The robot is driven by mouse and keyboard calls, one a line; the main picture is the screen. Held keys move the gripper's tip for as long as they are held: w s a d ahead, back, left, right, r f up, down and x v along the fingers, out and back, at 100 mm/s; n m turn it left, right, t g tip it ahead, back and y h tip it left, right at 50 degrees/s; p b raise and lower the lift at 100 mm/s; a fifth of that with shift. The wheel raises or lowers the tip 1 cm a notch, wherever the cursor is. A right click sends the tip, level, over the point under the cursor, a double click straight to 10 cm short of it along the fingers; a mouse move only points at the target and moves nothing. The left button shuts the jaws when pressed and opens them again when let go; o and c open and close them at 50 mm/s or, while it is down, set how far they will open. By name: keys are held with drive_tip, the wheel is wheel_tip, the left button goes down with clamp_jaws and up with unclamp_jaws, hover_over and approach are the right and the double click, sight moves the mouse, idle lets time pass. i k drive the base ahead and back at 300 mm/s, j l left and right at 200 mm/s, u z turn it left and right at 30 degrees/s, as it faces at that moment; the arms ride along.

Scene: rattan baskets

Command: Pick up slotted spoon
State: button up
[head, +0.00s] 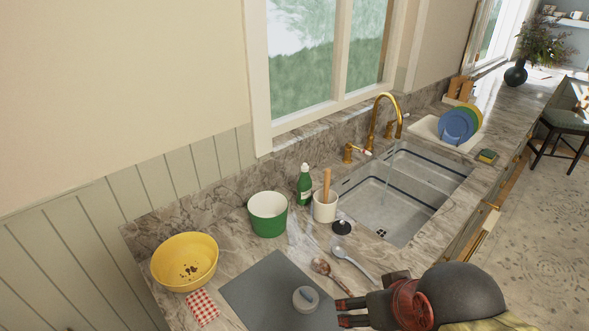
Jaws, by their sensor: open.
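Two spoon-like utensils lie side by side on the marble counter: a brown one (329,272) and a grey one (353,262) to its right. I cannot tell from this view which one has slots. My gripper (341,312) is at the bottom of the head view, pointing left, with its two fingers apart and nothing seen between them. It is just below the brown utensil's handle end in the picture and apart from the grey one's bowl. My arm covers part of the counter to the right.
A dark grey mat (262,288) with a round grey lidded item (305,299) lies left of my gripper. A yellow bowl (184,262), green-and-white pot (267,214), green bottle (304,185), white crock (325,207) and small black-topped item (341,228) stand behind. The sink (400,190) is farther right.

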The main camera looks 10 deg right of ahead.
sight(321, 267)
drive_tip(key=i+l+z, duration=0.1)
drive_tip(key=l, duration=0.3)
drive_tip(key=i+l+z, duration=0.1)
drive_tip(key=l, duration=0.35)
drive_tip(key=i+l+z, duration=0.1)
drive_tip(key=l, duration=0.3)
drive_tip(key=i+l, duration=0.2)
drive_tip(key=l, duration=0.2)
drive_tip(key=z, duration=0.05)
